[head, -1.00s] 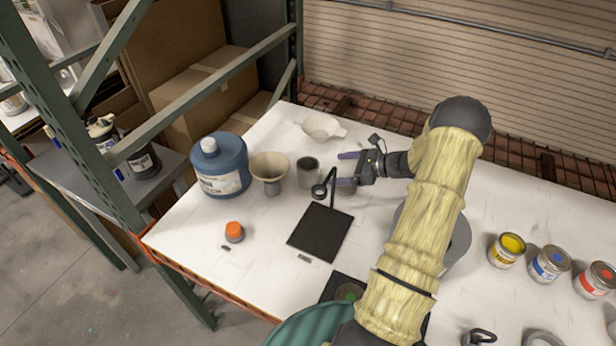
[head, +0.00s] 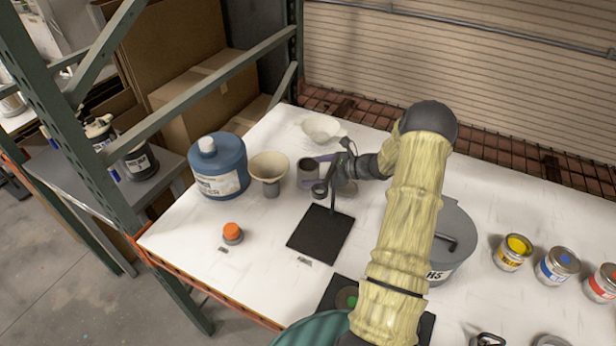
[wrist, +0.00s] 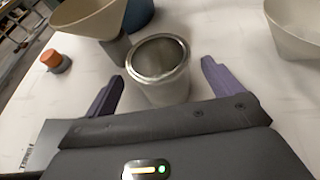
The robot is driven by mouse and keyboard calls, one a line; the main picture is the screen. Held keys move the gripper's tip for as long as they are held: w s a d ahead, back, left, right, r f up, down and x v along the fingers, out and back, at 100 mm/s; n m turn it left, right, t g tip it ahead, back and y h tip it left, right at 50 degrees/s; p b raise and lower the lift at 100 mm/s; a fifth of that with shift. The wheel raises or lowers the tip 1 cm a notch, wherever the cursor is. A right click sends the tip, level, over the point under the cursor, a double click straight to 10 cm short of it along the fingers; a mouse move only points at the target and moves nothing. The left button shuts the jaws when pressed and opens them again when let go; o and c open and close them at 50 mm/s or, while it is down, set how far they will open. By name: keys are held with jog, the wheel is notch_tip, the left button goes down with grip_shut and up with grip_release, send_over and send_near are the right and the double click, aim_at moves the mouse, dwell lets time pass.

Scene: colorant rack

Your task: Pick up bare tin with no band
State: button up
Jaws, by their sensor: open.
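The bare tin (head: 308,171) is a plain grey, open-topped metal cup with no band visible, standing upright on the white table beside the beige funnel. In the wrist view the tin (wrist: 163,85) stands between the two purple fingers of my gripper (wrist: 160,72), its rim towards the far side. My gripper (head: 320,171) is open, with a gap between each finger and the tin in the wrist view. In the head view the fingers reach left to the tin, and a black stand partly hides the gripper.
A beige funnel (head: 268,170) and a blue jug (head: 219,170) stand left of the tin. A white bowl (head: 321,129) is behind it. A black plate (head: 320,234) with its upright stand is in front. Banded paint cans (head: 513,252) stand far right.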

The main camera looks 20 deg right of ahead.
aim_at(308, 171)
jog(key=x, duration=0.3)
jog(key=shift+w+f+b, duration=0.15)
jog(key=shift+f+b, duration=0.05)
jog(key=shift+b, duration=0.1)
jog(key=shift+r, duration=0.1)
jog(key=c, duration=1.1)
jog(key=shift+o, duration=0.2)
notch_tip(308, 171, up, 18)
jog(key=b, duration=0.2)
